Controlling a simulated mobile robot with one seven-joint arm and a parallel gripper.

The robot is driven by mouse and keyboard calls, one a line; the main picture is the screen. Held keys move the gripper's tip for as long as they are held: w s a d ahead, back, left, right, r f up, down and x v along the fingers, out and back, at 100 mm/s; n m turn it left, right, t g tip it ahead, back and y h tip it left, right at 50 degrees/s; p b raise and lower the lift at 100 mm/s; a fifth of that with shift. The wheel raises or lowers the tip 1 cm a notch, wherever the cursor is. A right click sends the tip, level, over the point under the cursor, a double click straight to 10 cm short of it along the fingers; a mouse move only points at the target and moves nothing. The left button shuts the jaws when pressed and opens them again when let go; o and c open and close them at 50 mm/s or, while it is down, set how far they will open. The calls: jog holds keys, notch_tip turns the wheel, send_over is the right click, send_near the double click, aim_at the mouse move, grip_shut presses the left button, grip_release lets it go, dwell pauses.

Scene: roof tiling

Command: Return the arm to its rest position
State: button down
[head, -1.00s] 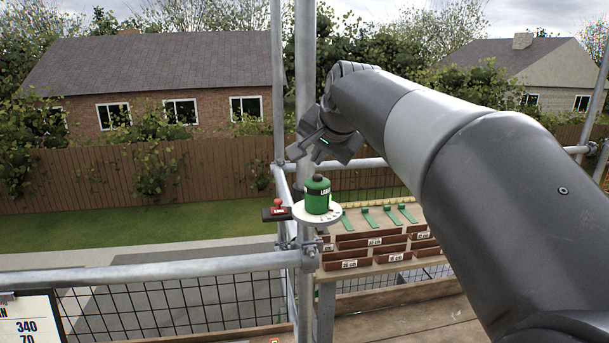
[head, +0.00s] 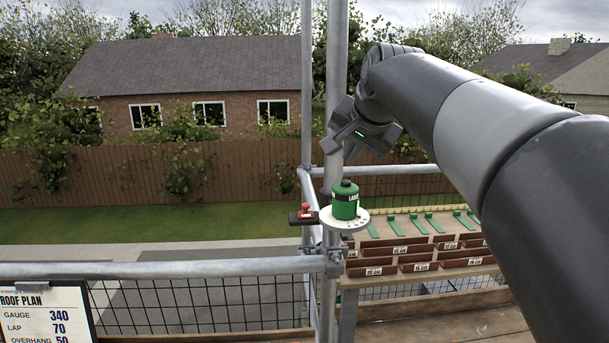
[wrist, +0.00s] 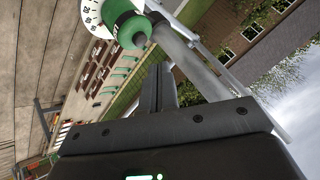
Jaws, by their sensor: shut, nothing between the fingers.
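My gripper (head: 335,144) is raised in front of the scaffold pole in the head view, above and slightly left of a green knob on a white dial (head: 345,203). In the wrist view the fingers (wrist: 158,75) are together with nothing between them. The green knob and its numbered dial also show near the top of the wrist view (wrist: 127,25), apart from the fingers. My arm reaches in from the right side of the head view.
Scaffold poles (head: 334,100) and a rail (head: 170,268) stand close by. A red-handled stamp (head: 305,214) sits left of the dial. A roof plan board (head: 45,315) is at lower left.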

jog(key=s+f+n+g, duration=0.3)
jog(key=s+f+n, duration=0.4)
jog(key=s+f, duration=1.8)
jog(key=shift+s+f+h, duration=0.35)
jog(key=shift+s+h, duration=0.05)
jog(key=shift+s, duration=0.05)
